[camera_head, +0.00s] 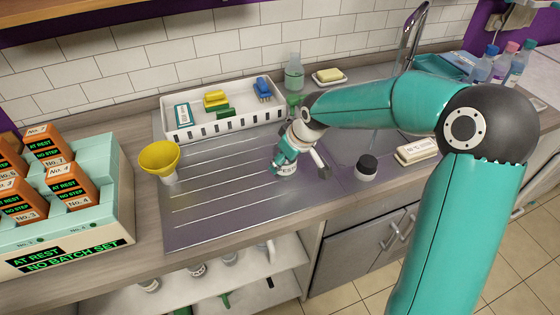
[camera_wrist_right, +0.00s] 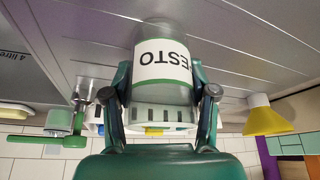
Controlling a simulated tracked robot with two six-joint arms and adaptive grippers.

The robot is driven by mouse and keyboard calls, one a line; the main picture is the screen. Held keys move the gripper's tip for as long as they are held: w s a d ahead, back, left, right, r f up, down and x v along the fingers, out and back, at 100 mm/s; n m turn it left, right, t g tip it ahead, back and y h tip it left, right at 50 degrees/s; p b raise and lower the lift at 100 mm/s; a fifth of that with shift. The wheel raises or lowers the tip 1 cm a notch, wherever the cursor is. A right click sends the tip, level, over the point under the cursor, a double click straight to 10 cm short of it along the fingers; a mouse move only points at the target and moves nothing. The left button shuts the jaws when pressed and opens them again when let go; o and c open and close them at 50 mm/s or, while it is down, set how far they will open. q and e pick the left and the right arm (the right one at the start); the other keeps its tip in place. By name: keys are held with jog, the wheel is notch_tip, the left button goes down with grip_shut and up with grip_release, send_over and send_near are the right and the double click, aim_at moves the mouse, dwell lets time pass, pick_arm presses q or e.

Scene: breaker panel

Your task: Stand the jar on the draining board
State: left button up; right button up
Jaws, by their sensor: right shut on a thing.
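The jar (camera_head: 286,168) is clear with a white label reading "PESTO". It is over the right part of the grey ridged draining board (camera_head: 215,208) in the head view. My right gripper (camera_head: 285,157) is shut around the jar's sides. In the right wrist view, which looks upside down, the jar (camera_wrist_right: 162,60) is between both fingers (camera_wrist_right: 160,100) with its label facing the camera. The jar's base is close to the board; I cannot tell whether it touches. My left gripper is not in view.
A yellow funnel (camera_head: 160,157) stands at the board's left. A white rack (camera_head: 228,122) with sponges and brushes is behind. An orange-boxed tray (camera_head: 75,225) is far left. The board's middle is clear.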

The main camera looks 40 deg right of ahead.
jog(key=o, duration=1.3)
jog(key=shift+o, duration=0.2)
jog(key=v, duration=1.2)
jog(key=shift+b, duration=0.3)
jog(key=shift+w+r, duration=0.1)
jog(key=shift+a, duration=0.1)
